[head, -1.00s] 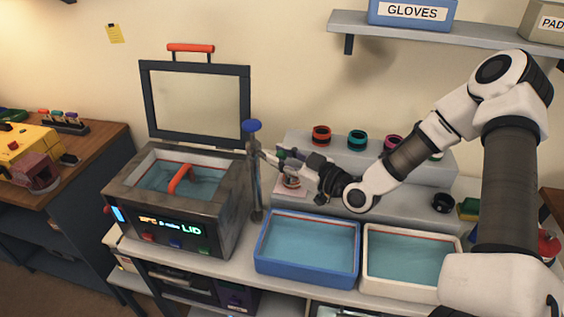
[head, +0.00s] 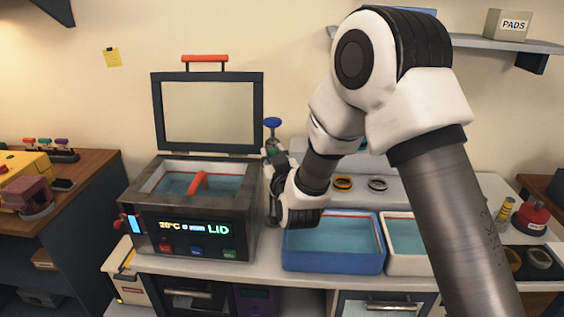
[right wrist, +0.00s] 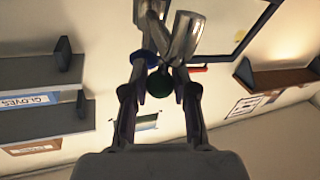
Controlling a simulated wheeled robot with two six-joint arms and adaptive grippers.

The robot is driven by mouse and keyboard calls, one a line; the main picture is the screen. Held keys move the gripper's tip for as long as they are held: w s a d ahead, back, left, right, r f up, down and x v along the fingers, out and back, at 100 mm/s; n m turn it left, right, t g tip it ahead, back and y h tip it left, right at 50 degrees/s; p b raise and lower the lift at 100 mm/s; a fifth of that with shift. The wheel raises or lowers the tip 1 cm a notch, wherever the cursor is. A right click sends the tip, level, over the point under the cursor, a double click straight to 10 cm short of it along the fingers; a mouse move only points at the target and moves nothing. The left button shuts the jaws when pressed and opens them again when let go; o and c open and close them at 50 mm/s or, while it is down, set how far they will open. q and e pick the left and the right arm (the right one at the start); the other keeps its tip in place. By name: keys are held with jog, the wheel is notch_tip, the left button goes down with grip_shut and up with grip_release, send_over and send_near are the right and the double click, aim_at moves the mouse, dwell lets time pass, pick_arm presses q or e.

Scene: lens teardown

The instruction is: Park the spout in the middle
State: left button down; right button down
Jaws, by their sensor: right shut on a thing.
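The tap post (head: 271,212) stands between the heated bath and the blue tub, with a blue knob (head: 272,122) on top. My right gripper (head: 274,162) is beside the upper post, and its arm hides most of the spout. In the right wrist view my right gripper (right wrist: 162,88) is shut on a dark green round knob (right wrist: 160,83), which seems to be on the spout. Shiny metal tubes (right wrist: 183,38) and the blue knob (right wrist: 144,58) show just beyond the fingers. I cannot tell exactly where the spout's outlet points. My left gripper is out of view.
The heated bath (head: 190,228) stands left with its lid (head: 209,112) raised. The blue tub (head: 335,263) and a white tub (head: 405,264) hold liquid to the right. Rings (head: 342,183) sit on a step behind. A red bottle (head: 531,217) stands far right.

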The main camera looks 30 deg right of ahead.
jog(key=shift+w+a+r+m+g+h, duration=0.15)
jog(key=shift+w+a+m+g+h, duration=0.25)
jog(key=shift+a+m+h, duration=0.45)
jog(key=shift+d, duration=0.25)
jog(key=c, duration=0.9)
grip_release()
jog(key=shift+d, duration=0.1)
jog(key=v, duration=0.7)
jog(key=shift+s, duration=0.15)
